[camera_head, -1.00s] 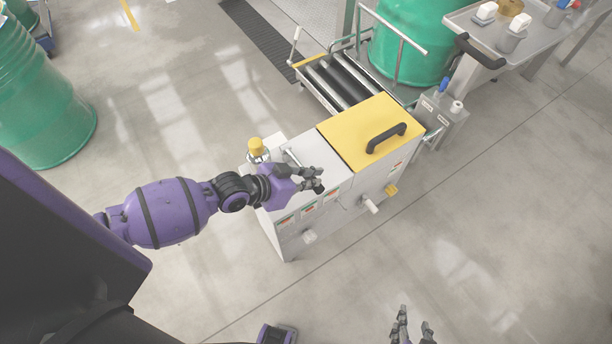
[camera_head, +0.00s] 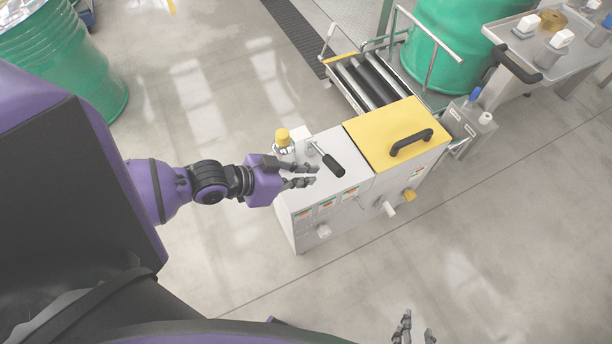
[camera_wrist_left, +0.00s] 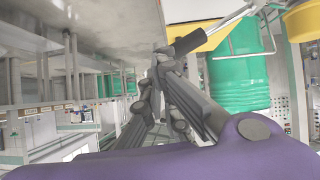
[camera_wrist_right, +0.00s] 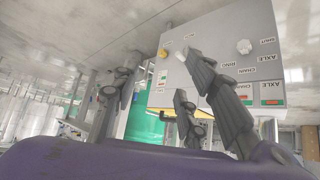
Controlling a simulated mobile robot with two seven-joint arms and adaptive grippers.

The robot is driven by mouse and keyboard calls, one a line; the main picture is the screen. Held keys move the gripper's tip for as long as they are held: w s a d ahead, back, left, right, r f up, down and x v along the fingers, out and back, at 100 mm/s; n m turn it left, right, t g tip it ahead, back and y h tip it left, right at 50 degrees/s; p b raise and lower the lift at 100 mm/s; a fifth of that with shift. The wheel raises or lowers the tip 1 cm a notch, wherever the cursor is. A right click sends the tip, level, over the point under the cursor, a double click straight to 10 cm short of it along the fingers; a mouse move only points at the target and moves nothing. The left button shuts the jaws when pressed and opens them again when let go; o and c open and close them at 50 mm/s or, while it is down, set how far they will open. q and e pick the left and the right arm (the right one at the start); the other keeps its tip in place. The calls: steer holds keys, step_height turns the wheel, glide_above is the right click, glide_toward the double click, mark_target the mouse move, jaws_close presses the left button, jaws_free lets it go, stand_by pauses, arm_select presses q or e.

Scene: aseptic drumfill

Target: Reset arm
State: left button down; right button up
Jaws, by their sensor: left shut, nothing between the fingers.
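The machine cabinet (camera_head: 322,203) stands in the middle of the head view. A lever with a black grip (camera_head: 333,166) sits on its light top. My left gripper (camera_head: 315,175) is shut and empty, its fingertips just left of and below the lever grip. The left wrist view shows its fingers (camera_wrist_left: 160,75) together, with a black grip (camera_wrist_left: 190,40) close beyond them; whether they touch is unclear. My right gripper (camera_head: 416,330) is at the bottom edge, over the floor. The right wrist view shows its fingers (camera_wrist_right: 160,85) spread and empty, with the labelled cabinet face (camera_wrist_right: 225,55) beyond.
A yellow lid (camera_head: 385,128) with a black handle covers the cabinet's right part. A yellow-capped fitting (camera_head: 283,138) stands at its left back. A roller conveyor (camera_head: 367,82), a green drum (camera_head: 458,35) and a metal table (camera_head: 560,60) stand behind. The floor (camera_head: 500,230) at right is clear.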

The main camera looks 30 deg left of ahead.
steer(key=shift+a, duration=0.15)
stand_by(0.3)
arm_select(q)
steer(key=s+a+f+n+y+p, duration=0.1)
steer(key=s+f+n+y, duration=0.2)
steer(key=s, duration=0.6)
steer(key=s+a+f+n+y+p, duration=0.1)
steer(key=s+f+n+y, duration=0.2)
steer(key=s+f, duration=0.4)
steer(key=shift+s+f+n+y, duration=0.35)
steer(key=shift+s+y, duration=0.15)
steer(key=shift+s, duration=0.75)
arm_select(e)
steer(key=shift+w+a+r, duration=0.1)
steer(key=shift+a+r, duration=0.05)
steer(key=shift+r, duration=0.4)
steer(key=shift+w+a+r, duration=0.1)
steer(key=shift+r, duration=0.4)
steer(key=shift+w+a+r, duration=0.15)
steer(key=shift+w, duration=0.35)
